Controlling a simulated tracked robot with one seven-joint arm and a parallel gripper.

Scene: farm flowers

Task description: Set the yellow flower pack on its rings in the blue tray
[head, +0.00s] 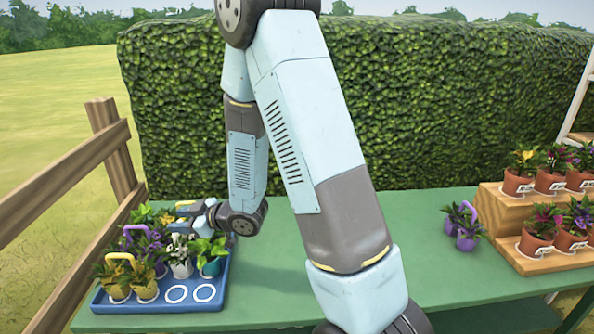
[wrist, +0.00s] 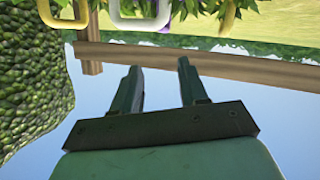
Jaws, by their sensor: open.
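The blue tray (head: 160,306) is on the left of the green table. A pack with a yellow handle and yellow pots (head: 131,280) stands at its front left. Yellow flowers (head: 146,214) show at the tray's back, partly hidden; I cannot tell which is the task's pack. Two empty white rings (head: 190,293) show at the front right. My gripper (head: 188,209) is over the tray's back right, beside a yellow handle. In the wrist view my gripper (wrist: 158,75) is open and empty.
A purple pack (head: 464,232) stands on the right, near wooden steps (head: 545,262) with terracotta pots. The table's middle is clear, behind my arm.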

